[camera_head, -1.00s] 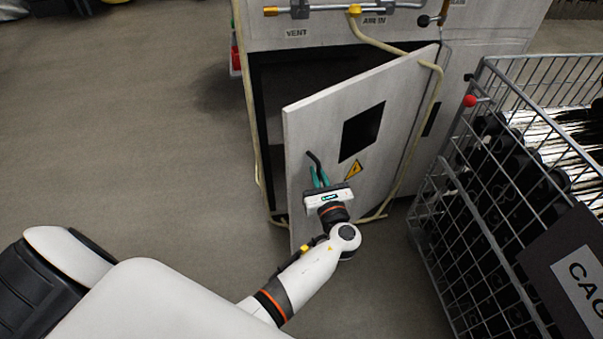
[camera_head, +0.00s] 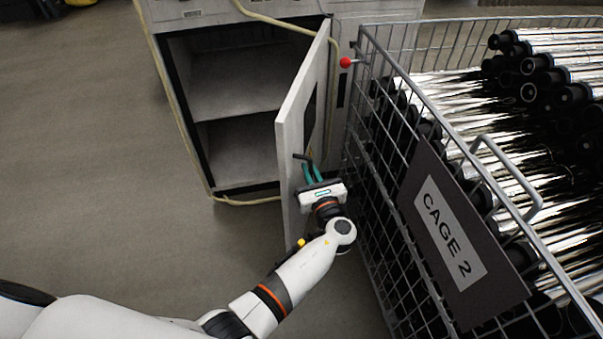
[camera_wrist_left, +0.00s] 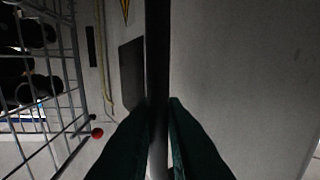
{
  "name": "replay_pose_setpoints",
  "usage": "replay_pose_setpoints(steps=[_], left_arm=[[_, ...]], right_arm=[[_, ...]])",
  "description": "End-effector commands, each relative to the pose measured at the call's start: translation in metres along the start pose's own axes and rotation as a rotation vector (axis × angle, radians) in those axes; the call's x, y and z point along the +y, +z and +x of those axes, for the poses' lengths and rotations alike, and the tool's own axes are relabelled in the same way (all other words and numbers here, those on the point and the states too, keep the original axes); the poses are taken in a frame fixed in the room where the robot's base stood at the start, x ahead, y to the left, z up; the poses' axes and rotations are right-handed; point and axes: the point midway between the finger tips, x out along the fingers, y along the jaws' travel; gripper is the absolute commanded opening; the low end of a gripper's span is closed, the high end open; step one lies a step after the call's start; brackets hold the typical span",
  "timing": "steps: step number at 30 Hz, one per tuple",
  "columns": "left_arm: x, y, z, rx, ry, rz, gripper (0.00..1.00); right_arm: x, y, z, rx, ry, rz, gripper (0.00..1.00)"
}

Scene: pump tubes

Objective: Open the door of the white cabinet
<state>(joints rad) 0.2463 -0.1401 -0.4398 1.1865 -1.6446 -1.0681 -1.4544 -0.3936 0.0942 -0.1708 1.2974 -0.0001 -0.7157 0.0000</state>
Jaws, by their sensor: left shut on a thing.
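The white cabinet (camera_head: 170,70) stands at the upper middle of the head view. Its door (camera_head: 290,150) is swung wide open on its right side, showing the dark inside with a shelf (camera_head: 235,112). The door handle (camera_head: 301,157) is a dark bar near the door's free edge. My left gripper (camera_head: 309,174) is shut on the handle, with its green fingers around it. In the left wrist view the handle (camera_wrist_left: 158,60) runs upright between the two fingers, in front of the door face (camera_wrist_left: 230,80). My right gripper is not in view.
A wire cage (camera_head: 400,110) marked "CAGE 2", full of silvery tubes with black ends, stands close to the right of the door and my left arm. A red ball knob (camera_head: 345,62) is by the cage. A pale hose (camera_head: 185,130) runs along the cabinet. Floor at left is clear.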

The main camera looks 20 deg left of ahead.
Motion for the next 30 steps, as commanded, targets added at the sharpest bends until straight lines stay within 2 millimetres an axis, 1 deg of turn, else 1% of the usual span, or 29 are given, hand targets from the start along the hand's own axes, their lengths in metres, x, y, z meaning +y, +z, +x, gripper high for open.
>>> replay_pose_setpoints(steps=[3,13,14,15,17,18,30], left_arm=[[0.0035,-0.0016,0.0013,0.002,0.005,0.0,0.0],[0.0043,-0.0027,0.0018,0.004,0.007,-0.002,0.0],[0.0043,-0.0028,0.0018,0.004,0.007,-0.002,0.12],[0.0043,-0.003,0.0019,0.004,0.007,-0.002,0.19],[0.0042,-0.0028,0.0017,0.004,0.006,-0.002,0.29],[0.0041,-0.0025,0.0016,0.003,0.006,-0.002,0.3],[0.0011,-0.0017,0.0038,0.002,0.005,0.0,0.3]], right_arm=[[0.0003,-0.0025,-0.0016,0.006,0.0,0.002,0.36],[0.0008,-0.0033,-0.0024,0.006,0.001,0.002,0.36],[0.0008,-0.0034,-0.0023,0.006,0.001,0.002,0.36],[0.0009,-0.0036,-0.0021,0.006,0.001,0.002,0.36],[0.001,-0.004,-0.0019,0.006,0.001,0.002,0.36],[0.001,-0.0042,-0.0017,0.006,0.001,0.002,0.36],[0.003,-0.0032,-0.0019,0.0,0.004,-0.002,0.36]])
